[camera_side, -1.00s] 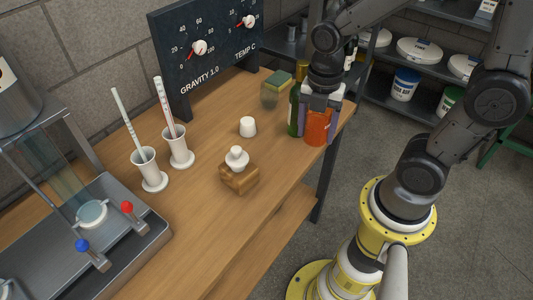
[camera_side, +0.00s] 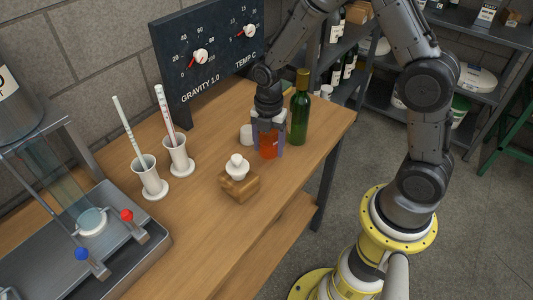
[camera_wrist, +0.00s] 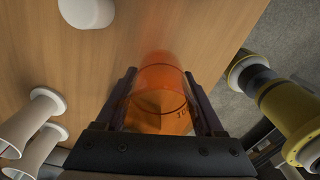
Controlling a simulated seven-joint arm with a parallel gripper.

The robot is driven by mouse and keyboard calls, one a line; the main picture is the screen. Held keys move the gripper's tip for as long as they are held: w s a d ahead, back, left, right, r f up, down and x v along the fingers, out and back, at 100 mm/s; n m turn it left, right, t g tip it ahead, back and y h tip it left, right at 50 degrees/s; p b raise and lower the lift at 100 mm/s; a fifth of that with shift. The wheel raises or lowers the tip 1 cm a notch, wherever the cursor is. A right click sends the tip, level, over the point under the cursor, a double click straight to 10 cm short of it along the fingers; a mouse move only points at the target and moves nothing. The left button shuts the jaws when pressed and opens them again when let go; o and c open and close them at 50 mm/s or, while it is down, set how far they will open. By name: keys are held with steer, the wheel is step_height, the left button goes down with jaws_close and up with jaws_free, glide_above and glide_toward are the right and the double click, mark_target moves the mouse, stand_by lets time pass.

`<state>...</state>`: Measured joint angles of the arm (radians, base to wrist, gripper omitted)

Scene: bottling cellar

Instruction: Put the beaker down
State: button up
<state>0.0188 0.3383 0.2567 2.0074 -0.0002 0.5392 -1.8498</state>
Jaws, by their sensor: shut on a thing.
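The beaker (camera_side: 268,146) is see-through orange. My gripper (camera_side: 268,150) is shut on it, with one finger on each side, near the white cap-shaped piece and the green bottle. In the wrist view the beaker (camera_wrist: 160,92) is between the two fingers of my gripper (camera_wrist: 162,100), with dark markings on its wall and the wooden table (camera_wrist: 200,30) showing beyond it. I cannot tell whether its base touches the table.
A green bottle (camera_side: 299,112) stands just right of the beaker. A white piece (camera_side: 246,134) is behind-left of it. A wooden block (camera_side: 240,187) with a white stopper (camera_side: 237,167) is in front. Two white cylinders (camera_side: 179,157) (camera_side: 150,178) hold rods. Bare table lies front-right.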

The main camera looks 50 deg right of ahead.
mark_target(266, 154)
steer(key=shift+w+f, duration=0.2)
steer(key=shift+f, duration=0.05)
steer(key=shift+w+f, duration=0.15)
steer(key=shift+f, duration=1.55)
steer(key=shift+f, duration=0.15)
steer(key=o, duration=1.4)
steer(key=shift+c, duration=0.2)
